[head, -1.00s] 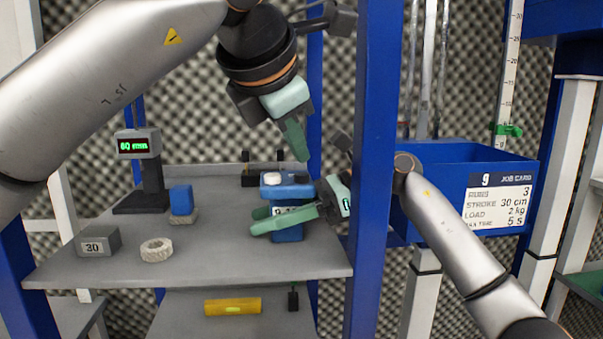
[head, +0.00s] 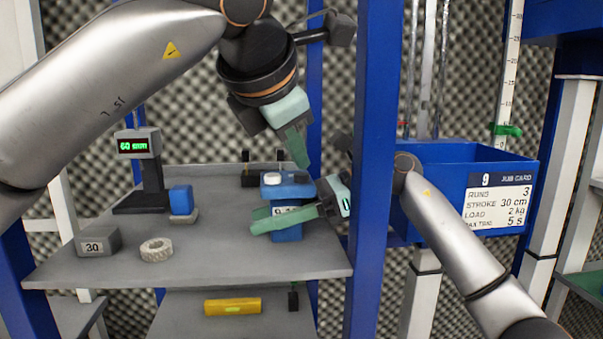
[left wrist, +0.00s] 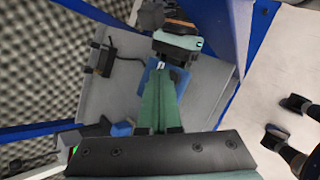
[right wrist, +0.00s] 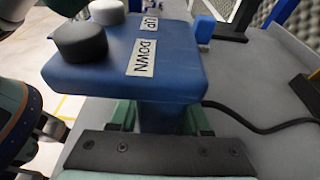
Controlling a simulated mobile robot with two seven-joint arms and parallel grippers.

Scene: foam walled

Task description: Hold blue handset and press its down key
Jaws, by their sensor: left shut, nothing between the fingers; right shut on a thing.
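The blue handset (head: 288,190) is upright above the grey shelf, its key face up. Its dark round key (right wrist: 80,43) sits beside the DOWN label (right wrist: 142,57) in the right wrist view. A white key (right wrist: 106,11) sits by the UP label. My right gripper (head: 275,221) is shut around the handset's narrower grip below the head. My left gripper (head: 304,162) is shut and empty, pointing down just above the handset. In the left wrist view its fingers cover part of the handset (left wrist: 180,76), so contact with the key cannot be told.
A blue post (head: 370,180) stands just right of the handset. A blue job-card bin (head: 440,200) is at right.

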